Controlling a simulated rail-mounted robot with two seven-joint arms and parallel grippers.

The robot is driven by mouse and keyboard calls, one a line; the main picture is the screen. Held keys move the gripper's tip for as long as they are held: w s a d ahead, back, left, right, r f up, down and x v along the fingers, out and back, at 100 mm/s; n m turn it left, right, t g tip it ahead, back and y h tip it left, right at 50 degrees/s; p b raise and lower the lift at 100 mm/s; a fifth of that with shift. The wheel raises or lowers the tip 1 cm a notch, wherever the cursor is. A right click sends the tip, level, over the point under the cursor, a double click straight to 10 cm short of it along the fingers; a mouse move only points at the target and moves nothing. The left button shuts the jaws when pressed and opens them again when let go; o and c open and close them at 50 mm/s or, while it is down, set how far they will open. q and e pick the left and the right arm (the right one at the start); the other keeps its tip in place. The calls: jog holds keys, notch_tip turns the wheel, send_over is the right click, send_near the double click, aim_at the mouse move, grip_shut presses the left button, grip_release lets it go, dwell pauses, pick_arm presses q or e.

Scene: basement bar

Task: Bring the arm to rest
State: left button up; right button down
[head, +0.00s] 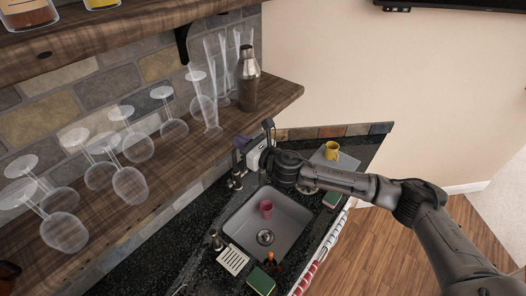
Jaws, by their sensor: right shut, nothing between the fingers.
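My right arm reaches in from the right across the counter. My right gripper (247,157) is at its end, above the back edge of the sink and near the wall under the shelf. The gripper is small in the picture and partly hidden by its own wrist; it is shut and holds nothing. My left gripper is out of view.
A grey sink (243,226) holds a reddish cup (266,208). A yellow mug (332,150) stands on the counter at the back right. A wooden shelf (183,172) above the counter carries upside-down glasses and a metal shaker (247,80). A brown bottle (271,264) and sponge (261,281) are in front.

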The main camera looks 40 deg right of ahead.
jog(key=b+v, duration=0.2)
jog(key=v, duration=0.5)
jog(key=shift+s, duration=0.3)
